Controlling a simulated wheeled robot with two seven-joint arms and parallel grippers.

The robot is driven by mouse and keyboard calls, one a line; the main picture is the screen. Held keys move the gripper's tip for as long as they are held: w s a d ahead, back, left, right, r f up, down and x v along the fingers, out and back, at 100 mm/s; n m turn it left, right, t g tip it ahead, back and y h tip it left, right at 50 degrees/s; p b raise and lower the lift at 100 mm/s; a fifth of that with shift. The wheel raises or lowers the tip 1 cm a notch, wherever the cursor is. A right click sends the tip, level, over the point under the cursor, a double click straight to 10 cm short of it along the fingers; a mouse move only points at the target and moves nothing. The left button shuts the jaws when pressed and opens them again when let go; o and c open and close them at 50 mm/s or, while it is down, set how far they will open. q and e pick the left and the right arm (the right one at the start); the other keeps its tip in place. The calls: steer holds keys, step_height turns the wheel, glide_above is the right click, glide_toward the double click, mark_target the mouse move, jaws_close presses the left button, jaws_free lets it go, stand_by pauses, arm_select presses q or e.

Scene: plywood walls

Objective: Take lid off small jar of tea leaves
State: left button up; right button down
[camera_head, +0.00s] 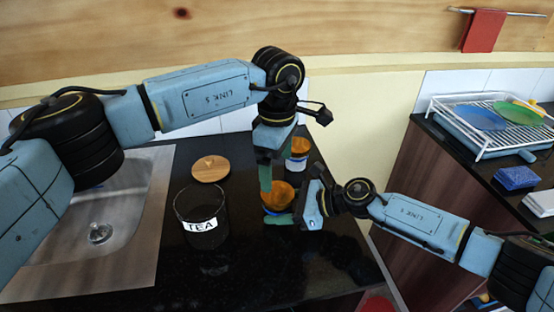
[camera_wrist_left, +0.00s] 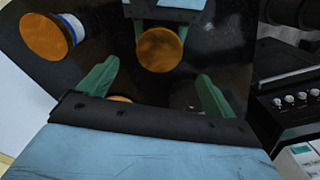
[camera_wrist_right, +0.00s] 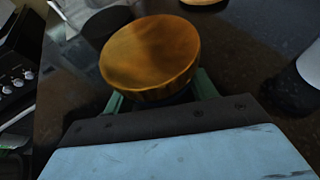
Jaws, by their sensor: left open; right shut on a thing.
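A small jar with a round orange-brown lid (camera_head: 279,194) stands on the dark counter. Its lid also shows in the left wrist view (camera_wrist_left: 160,48) and fills the middle of the right wrist view (camera_wrist_right: 150,52). My right gripper (camera_head: 283,215) is shut on this jar below the lid; its green fingers lie on both sides. The jar body is mostly hidden. My left gripper (camera_head: 273,178) points down just above the lid, open and empty, its fingers (camera_wrist_left: 158,76) spread apart. A similar small lidded jar (camera_head: 298,150) stands behind. Contents of the small jars cannot be seen.
A lidless glass jar labelled TEA (camera_head: 201,222) stands to the left, and a wooden lid (camera_head: 210,168) lies behind it. A sink (camera_head: 110,225) is further left. A dish rack (camera_head: 485,130) stands on another counter at right. The front counter is clear.

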mark_target(277, 192)
arm_select(q)
steer(key=shift+r+m, duration=0.15)
steer(key=shift+m, duration=0.95)
steer(key=shift+f, duration=3.95)
steer(key=c, duration=1)
steer(key=n, duration=0.6)
steer(key=shift+c, duration=0.2)
arm_select(e)
steer(key=shift+w, duration=0.1)
arm_select(q)
steer(key=shift+r, duration=0.2)
steer(key=shift+r, duration=0.95)
steer(key=shift+r, duration=0.1)
